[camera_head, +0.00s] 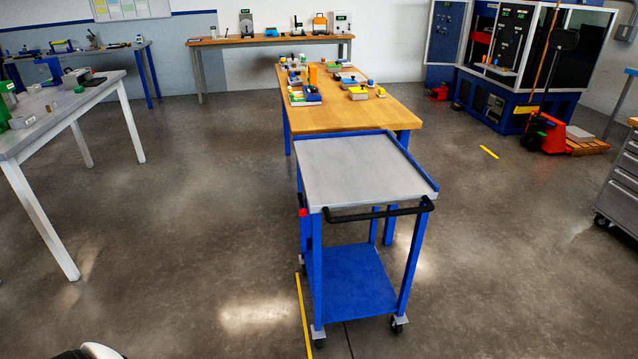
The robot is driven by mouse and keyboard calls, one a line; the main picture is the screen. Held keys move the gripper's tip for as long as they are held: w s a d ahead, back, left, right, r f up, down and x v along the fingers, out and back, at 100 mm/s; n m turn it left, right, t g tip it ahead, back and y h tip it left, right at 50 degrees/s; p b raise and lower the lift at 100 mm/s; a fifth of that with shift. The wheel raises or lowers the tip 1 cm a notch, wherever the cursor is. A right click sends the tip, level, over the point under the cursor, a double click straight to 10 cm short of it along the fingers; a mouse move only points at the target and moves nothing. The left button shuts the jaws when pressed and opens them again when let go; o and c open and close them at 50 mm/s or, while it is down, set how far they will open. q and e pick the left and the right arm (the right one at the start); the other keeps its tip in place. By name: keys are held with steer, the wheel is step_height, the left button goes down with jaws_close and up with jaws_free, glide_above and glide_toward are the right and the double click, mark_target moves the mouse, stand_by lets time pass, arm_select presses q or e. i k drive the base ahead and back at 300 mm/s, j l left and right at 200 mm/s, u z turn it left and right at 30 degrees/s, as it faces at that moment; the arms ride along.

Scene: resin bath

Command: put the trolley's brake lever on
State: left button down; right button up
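The trolley (360,172) stands in the middle of the floor, with a bare grey top, blue legs and a blue lower shelf (352,284). A black push handle (372,214) runs along its near side. A small red knob (302,212) shows at the trolley's left side, just below the top and near the handle's left end. It looks like the end of the brake lever; the rest of the lever is too small to make out, and I cannot tell its position. Neither of my grippers is in view.
A wooden table (400,112) with several small items stands right behind the trolley. A grey-topped bench (60,118) is at the left, and a grey drawer cabinet (619,185) at the right edge. The floor around the trolley's near and left sides is clear.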

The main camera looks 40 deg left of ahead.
mark_target(303, 213)
steer(key=i+j, duration=0.1)
steer(key=j, duration=0.4)
steer(key=i+j+z, duration=0.1)
steer(key=j, duration=0.45)
steer(key=i+j, duration=0.1)
steer(key=j, duration=0.4)
steer(key=i+j, duration=0.1)
steer(key=j, duration=0.45)
steer(key=i+j+z, duration=0.1)
steer(key=j, duration=0.4)
